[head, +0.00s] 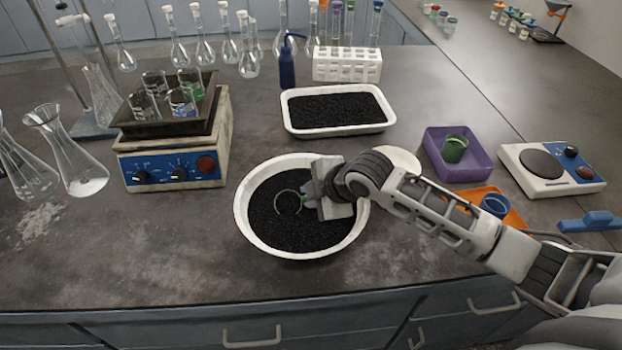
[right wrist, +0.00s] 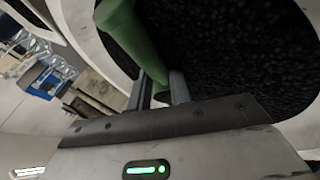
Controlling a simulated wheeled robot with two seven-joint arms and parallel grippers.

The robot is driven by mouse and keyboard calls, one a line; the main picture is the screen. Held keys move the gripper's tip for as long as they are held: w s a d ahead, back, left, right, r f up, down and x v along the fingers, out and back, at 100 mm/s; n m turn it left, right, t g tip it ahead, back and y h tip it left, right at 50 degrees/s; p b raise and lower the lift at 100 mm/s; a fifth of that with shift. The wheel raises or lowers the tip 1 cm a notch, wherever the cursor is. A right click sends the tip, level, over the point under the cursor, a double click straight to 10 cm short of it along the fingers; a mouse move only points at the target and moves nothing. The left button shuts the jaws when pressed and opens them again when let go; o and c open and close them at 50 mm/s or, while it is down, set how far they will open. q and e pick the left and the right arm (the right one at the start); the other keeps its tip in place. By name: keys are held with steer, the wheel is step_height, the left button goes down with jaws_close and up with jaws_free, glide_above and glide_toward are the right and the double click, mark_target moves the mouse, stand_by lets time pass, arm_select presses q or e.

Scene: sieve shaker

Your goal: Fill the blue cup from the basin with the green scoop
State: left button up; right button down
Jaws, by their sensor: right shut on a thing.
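The round white basin (head: 241,222) holds black granules. My right gripper (head: 318,203) is over the right part of the basin, shut on the green scoop (head: 278,197). The scoop's round green rim shows low in the basin, with dark material inside it; I cannot tell how full it is. In the right wrist view the scoop's green handle (right wrist: 122,28) passes between the fingers of my gripper (right wrist: 160,90), with black granules behind. The blue cup (head: 495,205) stands on an orange tray (head: 515,215) to the right, beyond my right forearm. My left gripper is not in view.
A white rectangular tray (head: 388,121) of black granules lies behind the basin. A green cup (head: 454,148) stands in a purple tray (head: 482,166). The front left bench is mostly clear.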

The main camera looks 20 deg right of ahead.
steer(key=shift+w+r+g+p, duration=0.15)
steer(key=shift+r+g+p, duration=0.15)
steer(key=shift+r+p, duration=0.25)
steer(key=shift+f, duration=0.3)
steer(key=shift+w+d+r+t, duration=0.15)
steer(key=shift+w+r+t, duration=0.25)
steer(key=shift+w, duration=0.05)
steer(key=shift+w+r, duration=0.25)
steer(key=shift+r, duration=0.2)
steer(key=shift+w+r+g, duration=0.3)
steer(key=shift+r+g, duration=0.6)
steer(key=shift+g, duration=0.2)
steer(key=shift+r+m+g+y, duration=0.35)
steer(key=shift+r+g, duration=0.3)
steer(key=shift+g, duration=0.25)
